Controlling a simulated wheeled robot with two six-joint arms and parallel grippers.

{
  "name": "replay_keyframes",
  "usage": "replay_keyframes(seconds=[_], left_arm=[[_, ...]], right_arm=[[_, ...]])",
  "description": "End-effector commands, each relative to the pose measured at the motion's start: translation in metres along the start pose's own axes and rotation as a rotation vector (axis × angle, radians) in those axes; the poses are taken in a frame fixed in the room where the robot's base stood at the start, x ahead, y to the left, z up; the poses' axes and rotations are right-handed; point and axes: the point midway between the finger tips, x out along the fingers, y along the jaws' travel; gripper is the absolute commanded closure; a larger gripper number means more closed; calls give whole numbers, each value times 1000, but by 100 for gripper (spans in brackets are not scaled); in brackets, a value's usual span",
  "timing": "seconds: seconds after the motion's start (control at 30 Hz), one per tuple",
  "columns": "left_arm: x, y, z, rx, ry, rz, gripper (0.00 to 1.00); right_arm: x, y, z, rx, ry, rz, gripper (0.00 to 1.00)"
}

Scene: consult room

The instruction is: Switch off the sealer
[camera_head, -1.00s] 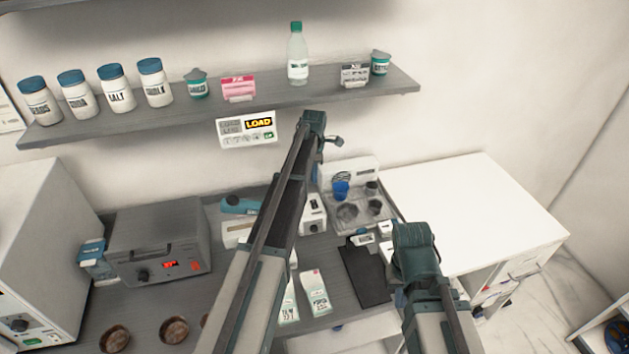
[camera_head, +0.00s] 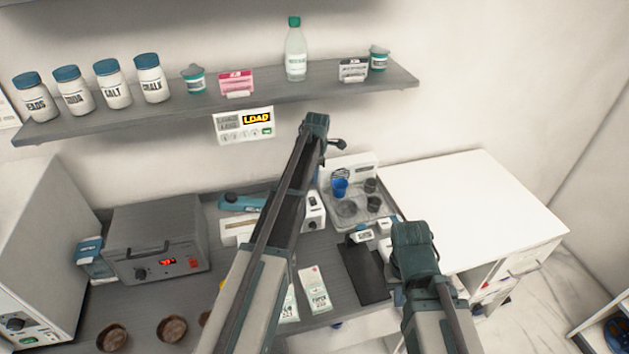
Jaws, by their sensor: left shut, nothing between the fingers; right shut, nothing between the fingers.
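The sealer is a low white device with a blue handle (camera_head: 240,202) on the grey counter, left of centre. My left arm crosses in front of it and hides its middle. A white housing with a dark knob (camera_head: 314,211) shows just right of that arm; it looks like the sealer's right end, but I cannot tell for sure. My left arm rises to a teal joint below the shelf, and my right arm ends in view at a teal joint over the counter's front right. I cannot make out the fingers of either gripper; they are hidden behind my arms.
A grey box with a red display (camera_head: 157,245) stands left of the sealer. A grey tray (camera_head: 328,207) with cups, a black mat (camera_head: 364,275) and a carton (camera_head: 314,290) lie to the right. A wall panel (camera_head: 243,125) reads LOAD. The white cabinet top (camera_head: 470,205) is clear.

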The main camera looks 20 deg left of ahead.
Motion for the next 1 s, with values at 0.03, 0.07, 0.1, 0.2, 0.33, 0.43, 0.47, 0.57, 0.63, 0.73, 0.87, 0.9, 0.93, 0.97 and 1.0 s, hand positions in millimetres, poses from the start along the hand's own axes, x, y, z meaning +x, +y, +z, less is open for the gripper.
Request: replay_keyframes(seconds=[0.03,0.07,0.1,0.2,0.33,0.43,0.47,0.57,0.63,0.73,0.87,0.9,0.93,0.97,1.0], left_arm=[[10,0,0,0,0,0,100],[14,0,0,0,0,0,100],[19,0,0,0,0,0,100],[33,0,0,0,0,0,100],[52,0,0,0,0,0,100],[66,0,0,0,0,0,100],[70,0,0,0,0,0,100],[80,0,0,0,0,0,100],[85,0,0,0,0,0,100],[88,0,0,0,0,0,100],[88,0,0,0,0,0,100],[88,0,0,0,0,0,100],[87,0,0,0,0,0,100],[87,0,0,0,0,0,100],[87,0,0,0,0,0,100]], right_arm=[[10,-1,-1,0,0,0,100],[14,-1,-1,1,1,0,100],[19,-2,-1,1,1,0,100],[32,-3,-2,-1,1,1,100],[51,-5,-3,-6,1,1,100],[65,-6,-4,-9,1,2,100],[69,-6,-4,-10,1,2,100],[79,-7,-5,-12,1,3,100],[84,-8,-5,-13,1,3,100],[87,-8,-5,-14,1,3,100],[87,-8,-5,-15,1,3,100],[86,-8,-5,-15,1,3,100],[86,-8,-5,-15,1,3,100],[86,-8,-5,-15,1,3,100],[86,-8,-5,-14,1,3,100]])
